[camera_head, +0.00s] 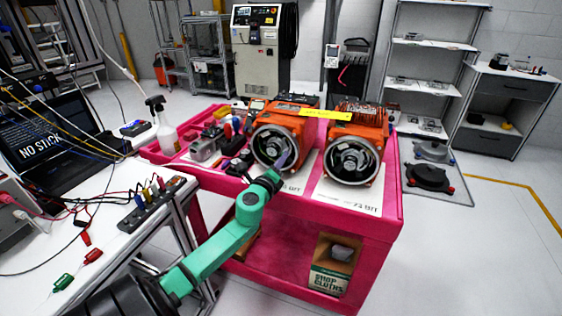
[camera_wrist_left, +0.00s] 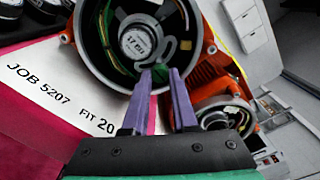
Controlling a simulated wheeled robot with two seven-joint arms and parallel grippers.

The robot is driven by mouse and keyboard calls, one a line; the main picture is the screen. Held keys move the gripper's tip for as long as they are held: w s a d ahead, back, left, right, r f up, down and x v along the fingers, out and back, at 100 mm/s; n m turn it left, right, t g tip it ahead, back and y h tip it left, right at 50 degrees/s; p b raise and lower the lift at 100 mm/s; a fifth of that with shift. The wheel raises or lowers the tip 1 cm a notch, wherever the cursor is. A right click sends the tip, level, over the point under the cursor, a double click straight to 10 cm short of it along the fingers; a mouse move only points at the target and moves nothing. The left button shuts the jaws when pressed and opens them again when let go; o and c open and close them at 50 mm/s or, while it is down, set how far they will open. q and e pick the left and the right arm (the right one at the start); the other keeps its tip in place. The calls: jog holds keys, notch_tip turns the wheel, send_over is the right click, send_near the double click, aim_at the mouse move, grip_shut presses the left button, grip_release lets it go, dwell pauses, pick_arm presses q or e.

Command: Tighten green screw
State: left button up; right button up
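Two orange servo motors stand on the pink cart, with their round open ends facing me: a left one (camera_head: 274,146) and a right one (camera_head: 352,158). My left gripper (camera_head: 284,160) is in front of the left motor's opening. In the left wrist view, its two purple fingers (camera_wrist_left: 160,72) reach to the lower part of the near motor's opening (camera_wrist_left: 137,42), with a gap between them. A small green patch shows between the tips; I cannot tell whether it is the green screw or whether the fingers touch it. My right gripper is not in view.
The pink cart (camera_head: 325,252) carries white job sheets under the motors, a yellow strip (camera_head: 326,114) across their tops and tools at its left. A bench with a laptop (camera_head: 52,140) and wires stands at the left.

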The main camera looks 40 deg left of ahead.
pick_arm(q)
jog(key=o, duration=0.4)
jog(key=shift+o, duration=0.2)
jog(key=b+v, duration=0.1)
jog(key=v, duration=1.3)
jog(key=shift+s+b, duration=0.3)
jog(key=shift+b, duration=0.1)
jog(key=shift+d, duration=0.15)
